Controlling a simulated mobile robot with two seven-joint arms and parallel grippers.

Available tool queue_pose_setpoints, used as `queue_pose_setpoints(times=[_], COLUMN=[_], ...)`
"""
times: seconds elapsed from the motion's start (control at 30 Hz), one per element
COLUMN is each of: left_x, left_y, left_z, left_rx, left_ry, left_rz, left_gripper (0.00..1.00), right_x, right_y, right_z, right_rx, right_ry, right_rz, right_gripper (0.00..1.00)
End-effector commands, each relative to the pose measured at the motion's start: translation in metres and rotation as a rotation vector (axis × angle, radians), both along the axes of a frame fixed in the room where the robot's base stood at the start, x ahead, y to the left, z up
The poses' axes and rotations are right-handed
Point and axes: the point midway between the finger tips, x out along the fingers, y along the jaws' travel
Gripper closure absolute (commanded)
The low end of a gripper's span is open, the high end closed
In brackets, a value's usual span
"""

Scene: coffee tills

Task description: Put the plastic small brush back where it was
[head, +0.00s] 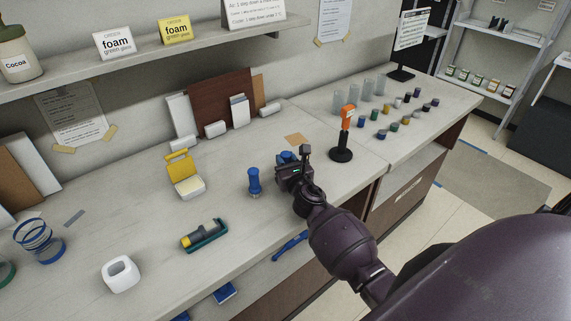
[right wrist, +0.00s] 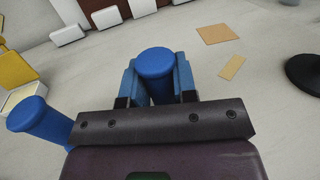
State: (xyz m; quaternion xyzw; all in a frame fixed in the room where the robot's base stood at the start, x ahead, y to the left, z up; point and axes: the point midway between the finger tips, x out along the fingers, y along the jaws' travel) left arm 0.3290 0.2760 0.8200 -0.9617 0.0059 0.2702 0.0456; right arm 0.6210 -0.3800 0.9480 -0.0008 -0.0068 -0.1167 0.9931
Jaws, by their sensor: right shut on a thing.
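My right gripper (head: 288,165) is over the counter, shut on a blue round-topped thing (head: 284,157). In the right wrist view the gripper (right wrist: 156,88) has its two fingers on either side of this blue thing (right wrist: 155,64). It may be the plastic small brush, but I see mainly its top and no bristles. The gripper hides its lower part, so I cannot tell whether it touches the counter. A similar blue upright piece (head: 254,183) stands just left of the gripper; it also shows in the right wrist view (right wrist: 38,120). My left gripper is not in view.
An orange-headed tool on a black stand (head: 342,154) is right of the gripper. A yellow-lidded box (head: 189,187), a teal tray (head: 212,238) with a dark cylinder and a white holder (head: 121,275) are left. Flat tan patches (right wrist: 217,34) lie on bare counter behind.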

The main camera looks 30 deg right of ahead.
Motion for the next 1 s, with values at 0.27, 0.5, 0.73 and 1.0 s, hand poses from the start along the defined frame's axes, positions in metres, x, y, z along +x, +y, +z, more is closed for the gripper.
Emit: queue_pose_setpoints(times=[0.27,0.5,0.73,1.0], left_x=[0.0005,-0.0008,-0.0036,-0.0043], left_y=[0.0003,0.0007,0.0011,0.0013], left_z=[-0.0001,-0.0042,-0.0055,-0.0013], left_rx=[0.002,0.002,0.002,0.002], left_ry=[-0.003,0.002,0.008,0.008], left_rz=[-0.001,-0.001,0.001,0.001], left_gripper=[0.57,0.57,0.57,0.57], right_x=[0.0002,0.0001,0.0001,-0.0055], right_y=[0.0001,0.0,0.0,0.0009], right_z=[0.0005,-0.0017,-0.0017,0.0008], right_rx=[0.0,0.0,0.0,0.0], right_ry=[-0.001,-0.001,-0.001,0.001], right_rz=[0.0,0.0,0.0,0.0], right_gripper=[1.0,0.57,0.48,0.48])
